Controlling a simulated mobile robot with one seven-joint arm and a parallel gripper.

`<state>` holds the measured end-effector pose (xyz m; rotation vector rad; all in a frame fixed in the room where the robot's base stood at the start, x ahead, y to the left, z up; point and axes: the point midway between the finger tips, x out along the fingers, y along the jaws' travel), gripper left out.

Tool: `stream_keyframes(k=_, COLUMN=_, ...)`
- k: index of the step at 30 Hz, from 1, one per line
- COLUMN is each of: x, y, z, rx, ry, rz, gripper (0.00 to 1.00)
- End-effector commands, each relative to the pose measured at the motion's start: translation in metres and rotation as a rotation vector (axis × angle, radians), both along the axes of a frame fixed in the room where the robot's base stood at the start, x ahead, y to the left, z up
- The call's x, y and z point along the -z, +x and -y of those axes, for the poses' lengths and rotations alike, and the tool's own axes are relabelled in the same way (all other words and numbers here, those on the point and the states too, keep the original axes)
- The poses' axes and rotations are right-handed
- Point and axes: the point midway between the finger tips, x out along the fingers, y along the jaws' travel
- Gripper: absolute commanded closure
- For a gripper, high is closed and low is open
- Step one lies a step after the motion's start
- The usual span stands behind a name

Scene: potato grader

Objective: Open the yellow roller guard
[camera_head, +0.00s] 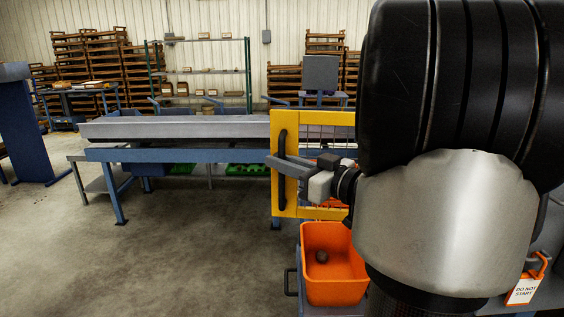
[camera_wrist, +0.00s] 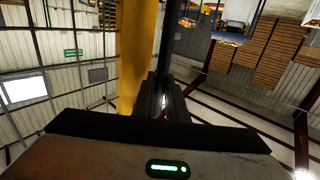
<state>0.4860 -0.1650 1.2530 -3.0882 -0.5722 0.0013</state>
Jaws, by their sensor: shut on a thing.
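The yellow roller guard (camera_head: 283,203) is an upright yellow frame with wire mesh, right of centre in the head view. A dark vertical handle (camera_head: 282,146) is on its left post. My gripper (camera_head: 283,163) is at this handle, its fingers pointing left and shut on it. In the wrist view the yellow post (camera_wrist: 133,50) runs up beside the dark handle bar (camera_wrist: 194,45), with my gripper (camera_wrist: 163,98) at its lower end. My arm hides the right part of the guard, so I cannot tell how far it stands open.
An orange bin (camera_head: 334,290) with one dark lump in it stands below the guard. A long grey conveyor (camera_head: 180,127) on blue legs extends left. A "DO NOT START" tag (camera_head: 524,290) hangs at the lower right. The concrete floor (camera_head: 180,260) at front left is clear.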

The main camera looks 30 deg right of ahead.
Motion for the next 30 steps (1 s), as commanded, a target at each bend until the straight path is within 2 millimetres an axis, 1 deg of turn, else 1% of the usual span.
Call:
stream_keyframes(k=1, x=-0.002, y=0.0, z=0.0, rx=-0.001, ry=0.0, rz=0.004, gripper=0.84)
stream_keyframes(k=2, x=-0.002, y=0.0, z=0.0, rx=-0.001, ry=0.0, rz=0.004, gripper=0.8)
stream_keyframes(k=10, x=-0.001, y=0.0, z=0.0, rx=0.0, ry=0.0, rz=0.002, gripper=0.8)
stream_keyframes(k=14, x=-0.001, y=-0.006, z=0.004, rx=0.003, ry=-0.001, rz=0.001, gripper=0.8)
stream_keyframes(k=17, x=-0.001, y=-0.02, z=0.009, rx=0.005, ry=-0.001, rz=0.003, gripper=0.8)
stream_keyframes(k=20, x=-0.001, y=-0.04, z=0.018, rx=0.007, ry=-0.001, rz=0.003, gripper=0.8)
stream_keyframes(k=30, x=-0.001, y=-0.118, z=0.047, rx=0.005, ry=-0.001, rz=0.004, gripper=0.8)
